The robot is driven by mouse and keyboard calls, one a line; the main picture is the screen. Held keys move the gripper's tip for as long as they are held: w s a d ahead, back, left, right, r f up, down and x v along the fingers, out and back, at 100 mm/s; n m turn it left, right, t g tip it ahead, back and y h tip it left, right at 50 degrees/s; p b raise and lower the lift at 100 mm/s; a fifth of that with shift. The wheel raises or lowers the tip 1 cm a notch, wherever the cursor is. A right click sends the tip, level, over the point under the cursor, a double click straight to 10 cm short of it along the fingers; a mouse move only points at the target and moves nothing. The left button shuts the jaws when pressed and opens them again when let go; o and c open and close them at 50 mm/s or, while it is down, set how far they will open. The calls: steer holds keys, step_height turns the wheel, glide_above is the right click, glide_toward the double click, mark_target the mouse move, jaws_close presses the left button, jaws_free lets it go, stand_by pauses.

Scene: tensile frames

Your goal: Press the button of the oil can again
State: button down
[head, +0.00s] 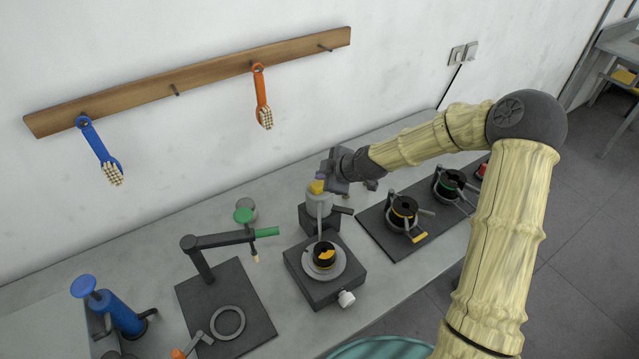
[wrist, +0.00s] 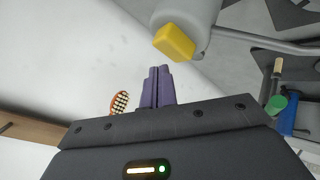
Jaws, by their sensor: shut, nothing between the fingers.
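The oil can (head: 320,204) is pale grey with a thin spout pointing toward the front, and stands at the back of the bench behind a dark square stand. Its yellow button (head: 316,187) is on top. In the wrist view the yellow button (wrist: 175,43) sticks out of the grey can body (wrist: 192,14), just beyond the fingertips. My gripper (head: 326,176) is at the top of the can, close to the button. In the wrist view its purple fingers (wrist: 159,72) are together and empty, and appear apart from the button; exact contact cannot be told from the head view.
A dark stand (head: 344,291) with a round black-and-yellow part is in front of the can. A jointed arm fixture (head: 220,240) with a green handle stands left. A dark plate (head: 380,231) with clamped parts lies right. A blue brush (head: 99,148) and orange brush (head: 261,92) hang behind.

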steer(key=shift+f+b, duration=1)
steer(key=shift+f, duration=0.1)
stand_by(1.1)
steer(key=shift+r, duration=0.1)
steer(key=shift+r+p, duration=0.7)
steer(key=shift+r, duration=0.9)
step_height(320, 180, up, 6)
steer(key=p, duration=0.3)
